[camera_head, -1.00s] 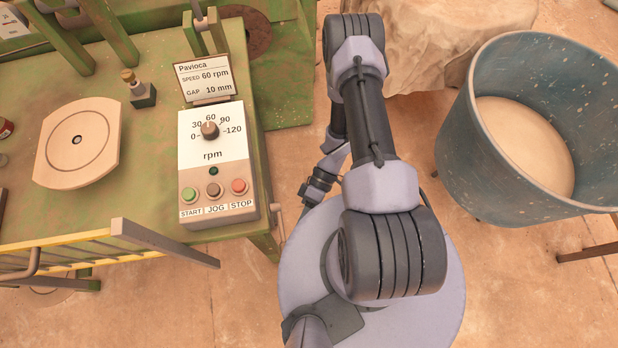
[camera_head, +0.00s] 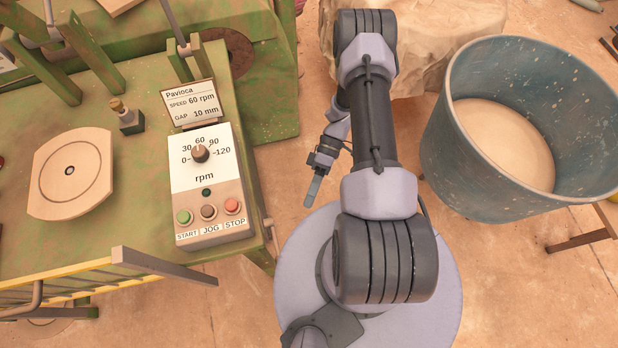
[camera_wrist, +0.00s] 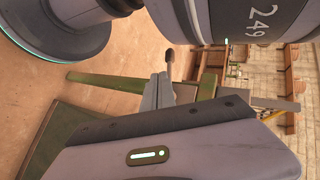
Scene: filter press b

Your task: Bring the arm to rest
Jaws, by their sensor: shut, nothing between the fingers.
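My arm is folded, with its upper links running up the middle of the head view. My gripper (camera_head: 312,192) hangs to the left of these links, above the left edge of my round base. Its fingers are together and empty, pointing down and slightly left in the picture. It is apart from the control box and the bin. The wrist view shows the closed grey fingers (camera_wrist: 157,93) with nothing between them.
A green machine table on the left carries a control box (camera_head: 211,222) with a dial and buttons, a sign (camera_head: 190,103) and a round plate (camera_head: 70,172). A yellow-edged guard (camera_head: 75,285) stands in front. A blue bin (camera_head: 480,195) of pale material stands right.

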